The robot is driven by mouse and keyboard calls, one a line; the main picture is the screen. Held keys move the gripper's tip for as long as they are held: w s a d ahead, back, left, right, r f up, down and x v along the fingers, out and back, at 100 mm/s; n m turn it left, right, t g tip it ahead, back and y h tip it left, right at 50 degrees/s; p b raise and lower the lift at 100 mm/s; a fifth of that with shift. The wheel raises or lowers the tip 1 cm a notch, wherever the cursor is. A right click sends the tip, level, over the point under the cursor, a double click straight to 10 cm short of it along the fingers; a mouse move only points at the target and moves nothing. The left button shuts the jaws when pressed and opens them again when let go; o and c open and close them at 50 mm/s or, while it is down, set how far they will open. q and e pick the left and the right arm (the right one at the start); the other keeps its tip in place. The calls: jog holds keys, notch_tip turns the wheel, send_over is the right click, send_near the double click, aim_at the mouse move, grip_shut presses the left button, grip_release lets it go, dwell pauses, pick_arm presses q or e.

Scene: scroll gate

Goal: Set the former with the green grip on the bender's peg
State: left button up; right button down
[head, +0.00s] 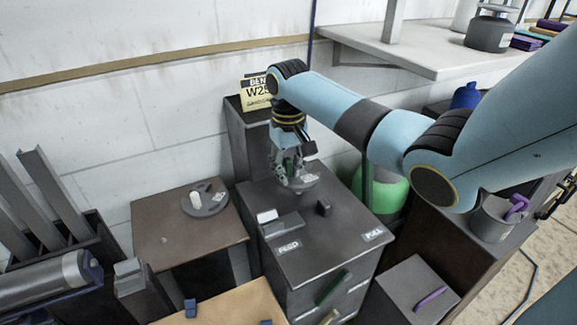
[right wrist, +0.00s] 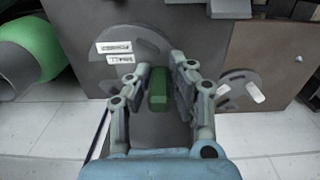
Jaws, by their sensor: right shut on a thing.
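The former with the green grip is a grey disc (head: 305,184) at the back of the bender's dark top (head: 335,243) in the head view. In the right wrist view, its green grip (right wrist: 158,88) stands between the fingers, with pale labels on the disc (right wrist: 130,55). My right gripper (head: 290,178) points down and is shut on the green grip. I cannot tell whether the disc rests on the top or hangs just above it. The peg cannot be made out; the disc and gripper may hide it. My left gripper is not in view.
A former with a white grip (head: 205,198) lies on the brown side table (head: 165,232). A dark block (head: 323,207) and a grey bar (head: 283,226) stand on the bender's top. A green tank (head: 385,190) stands behind right. A yellow sign (head: 255,92) is behind the gripper.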

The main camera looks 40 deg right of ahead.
aim_at(289, 178)
notch_tip(289, 178, down, 2)
jog(key=shift+f+b, duration=0.1)
jog(key=shift+b, duration=1.05)
jog(key=shift+f+b, duration=0.35)
jog(key=shift+f, duration=0.75)
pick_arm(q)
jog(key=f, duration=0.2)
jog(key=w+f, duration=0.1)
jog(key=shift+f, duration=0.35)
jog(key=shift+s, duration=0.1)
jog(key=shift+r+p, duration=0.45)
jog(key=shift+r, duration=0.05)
pick_arm(e)
jog(key=shift+f, duration=0.2)
jog(key=c, duration=1.1)
grip_release()
jog(key=shift+s, duration=0.1)
jog(key=shift+f, duration=0.1)
